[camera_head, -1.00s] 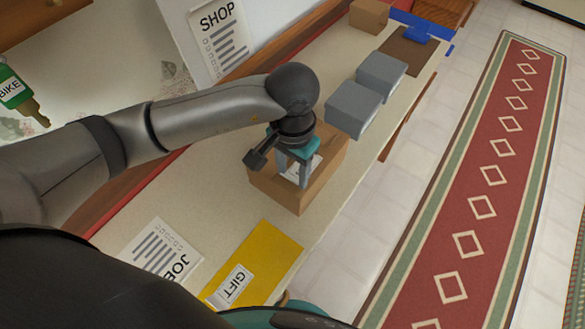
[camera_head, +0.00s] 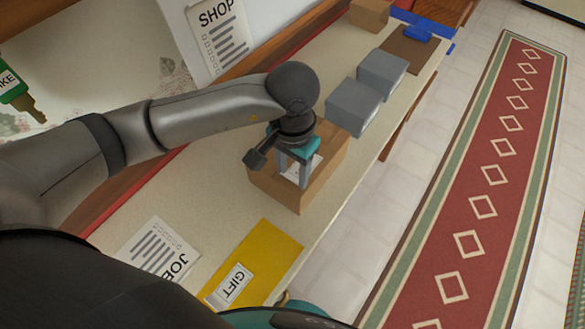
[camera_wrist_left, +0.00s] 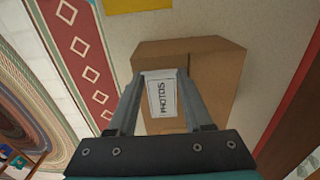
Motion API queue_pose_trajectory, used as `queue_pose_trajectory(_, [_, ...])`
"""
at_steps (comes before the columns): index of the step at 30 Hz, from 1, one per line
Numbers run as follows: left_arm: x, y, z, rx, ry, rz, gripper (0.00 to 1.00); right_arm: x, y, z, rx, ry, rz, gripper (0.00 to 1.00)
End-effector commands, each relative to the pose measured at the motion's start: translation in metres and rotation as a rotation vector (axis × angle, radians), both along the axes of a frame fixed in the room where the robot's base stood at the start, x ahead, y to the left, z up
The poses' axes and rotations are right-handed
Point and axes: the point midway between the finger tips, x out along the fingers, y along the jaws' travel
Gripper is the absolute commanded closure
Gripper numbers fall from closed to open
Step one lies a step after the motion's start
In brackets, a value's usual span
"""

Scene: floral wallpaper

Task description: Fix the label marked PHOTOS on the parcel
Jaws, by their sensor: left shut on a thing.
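The parcel is a brown cardboard box (camera_head: 322,178) on the long bench; it also shows in the left wrist view (camera_wrist_left: 218,62). My left gripper (camera_head: 294,180) points down at the parcel's top. In the left wrist view its fingers (camera_wrist_left: 163,100) are shut on a white label marked PHOTOS (camera_wrist_left: 162,97). The label lies flat over the parcel's face in that view. Whether it touches the cardboard I cannot tell. In the head view the label is partly hidden by the fingers. My right gripper is not in view.
A yellow envelope marked GIFT (camera_head: 262,255) and a JOB sheet (camera_head: 158,250) lie nearer on the bench (camera_head: 210,210). Grey boxes (camera_head: 355,103), a brown box (camera_head: 369,14) and a blue item on a brown board (camera_head: 405,48) stand beyond. A SHOP sheet (camera_head: 218,38) is behind.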

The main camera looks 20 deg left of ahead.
Motion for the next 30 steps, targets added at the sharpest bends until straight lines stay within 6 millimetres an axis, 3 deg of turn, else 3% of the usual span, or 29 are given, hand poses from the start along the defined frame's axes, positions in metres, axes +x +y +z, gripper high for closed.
queue_pose_trajectory(8, [-0.0007, 0.0002, -0.0012, 0.001, 0.003, 0.000, 1.00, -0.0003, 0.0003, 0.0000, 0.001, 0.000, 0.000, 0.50])
queue_pose_trajectory(9, [-0.0008, 0.0002, -0.0012, 0.001, 0.003, 0.000, 0.47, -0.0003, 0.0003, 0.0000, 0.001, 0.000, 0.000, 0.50])
queue_pose_trajectory(18, [-0.0006, 0.0000, -0.0010, 0.001, 0.002, 0.000, 0.14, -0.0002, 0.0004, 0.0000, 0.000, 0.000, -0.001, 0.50])
queue_pose_trajectory(23, [-0.0004, 0.0000, -0.0007, 0.001, 0.002, 0.000, 0.14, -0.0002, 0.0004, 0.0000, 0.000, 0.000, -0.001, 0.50])
queue_pose_trajectory(27, [-0.0004, 0.0000, -0.0006, 0.000, 0.001, 0.000, 0.00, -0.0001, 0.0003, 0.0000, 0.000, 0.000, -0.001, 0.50])
queue_pose_trajectory(30, [-0.0003, -0.0001, -0.0005, 0.000, 0.001, 0.000, 0.00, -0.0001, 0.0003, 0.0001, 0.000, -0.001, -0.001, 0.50])
